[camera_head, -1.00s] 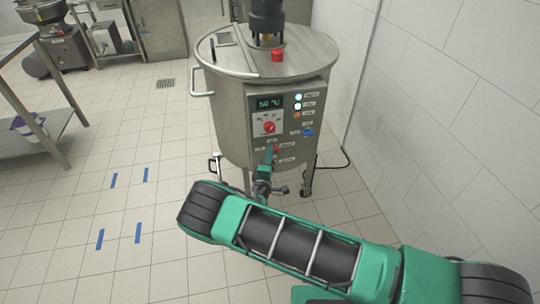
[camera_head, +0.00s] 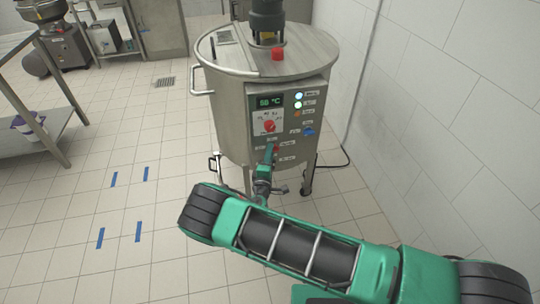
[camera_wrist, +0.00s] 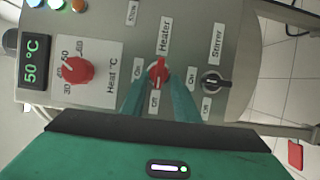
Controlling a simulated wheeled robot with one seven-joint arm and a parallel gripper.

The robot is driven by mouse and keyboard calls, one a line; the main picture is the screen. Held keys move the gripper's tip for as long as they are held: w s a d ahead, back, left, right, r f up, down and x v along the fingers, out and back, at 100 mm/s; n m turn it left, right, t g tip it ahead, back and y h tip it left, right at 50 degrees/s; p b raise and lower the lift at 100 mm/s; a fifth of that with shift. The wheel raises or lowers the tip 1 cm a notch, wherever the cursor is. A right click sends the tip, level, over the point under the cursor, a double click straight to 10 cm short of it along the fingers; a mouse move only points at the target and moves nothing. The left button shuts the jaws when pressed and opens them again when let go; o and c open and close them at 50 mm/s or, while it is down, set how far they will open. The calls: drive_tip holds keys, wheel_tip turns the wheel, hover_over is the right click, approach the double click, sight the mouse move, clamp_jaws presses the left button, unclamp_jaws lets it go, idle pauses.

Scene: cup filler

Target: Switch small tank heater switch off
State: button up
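The red heater switch (camera_wrist: 158,72) sits on the grey control panel of the small tank (camera_head: 228,110), below the word Heater in the wrist view. Its red lever stands upright there, in line with the Off label under it. My gripper (camera_wrist: 158,84) has its two green fingertips close on either side of the switch and looks shut on it. In the head view my gripper (camera_head: 269,158) reaches the lower part of the panel and partly hides the switch.
A red heat dial (camera_wrist: 77,70) and a display (camera_wrist: 36,60) reading 50 °C are left of the switch. A black stirrer switch (camera_wrist: 211,82) is close on the right. A metal table (camera_head: 35,135) is at left; floor between is clear.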

drive_tip(key=s+a, duration=0.1)
drive_tip(key=s, duration=0.9)
drive_tip(key=shift+s, duration=0.35)
